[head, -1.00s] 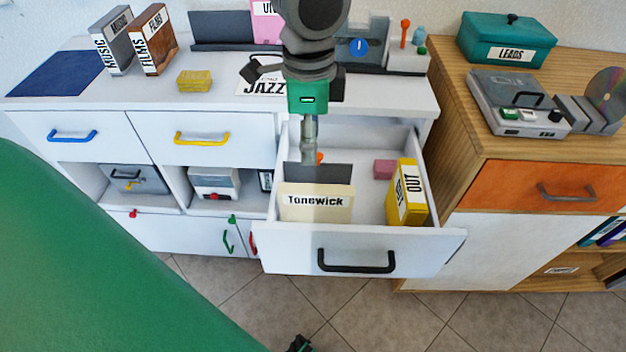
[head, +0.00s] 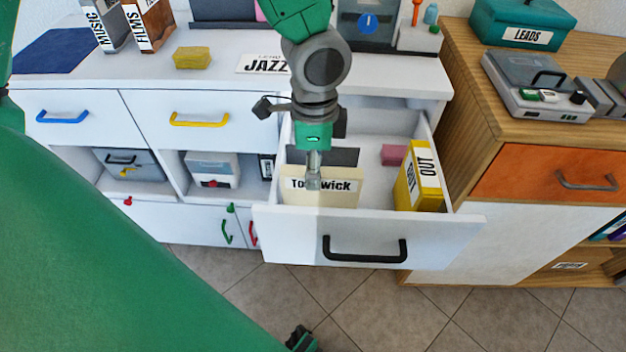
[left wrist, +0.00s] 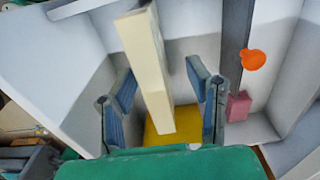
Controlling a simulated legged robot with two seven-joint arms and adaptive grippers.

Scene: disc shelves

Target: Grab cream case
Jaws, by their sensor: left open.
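The cream case (head: 335,198), labelled Tonewick, stands upright at the front left of the open white drawer (head: 300,228). My left gripper (head: 313,184) points down at it, covering the middle of its label in the head view. In the left wrist view the cream case (left wrist: 146,65) runs between the two open fingers of my left gripper (left wrist: 163,90). A gap shows on both sides, so the fingers look clear of it. The case's lower part is hidden in the drawer. I do not make out my right gripper.
A yellow case (head: 420,178) labelled OUT stands at the drawer's right side. A pink block (head: 394,154) and a dark grey panel (head: 345,156) are behind. The drawer's middle floor is free.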

